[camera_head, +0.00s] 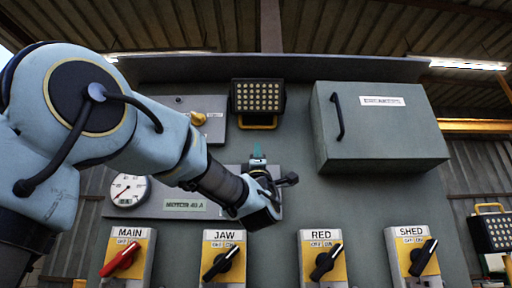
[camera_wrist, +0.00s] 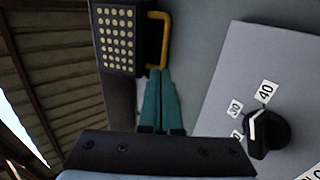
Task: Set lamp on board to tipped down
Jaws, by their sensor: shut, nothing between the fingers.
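The lamp on the board (camera_head: 257,96) is a dark box with a grid of pale yellow cells, mounted high on the grey panel. Its face looks outward in the head view, and a yellow handle (camera_head: 258,124) runs along its lower edge. The lamp also shows in the wrist view (camera_wrist: 118,40), with its yellow handle (camera_wrist: 166,40) to its right. My gripper (camera_head: 257,150) has green fingers and points up, below the handle in the head view. The closed fingertips (camera_wrist: 160,72) appear close to the handle in the wrist view; whether they touch it I cannot tell. Nothing is held.
A black dial knob (camera_wrist: 268,133) with number labels sits on a plate beside my gripper. A grey cabinet (camera_head: 385,130) with a black handle juts out to the right. Rotary switches, including JAW (camera_head: 221,262), line the lower panel. A second lamp (camera_head: 494,230) stands at far right.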

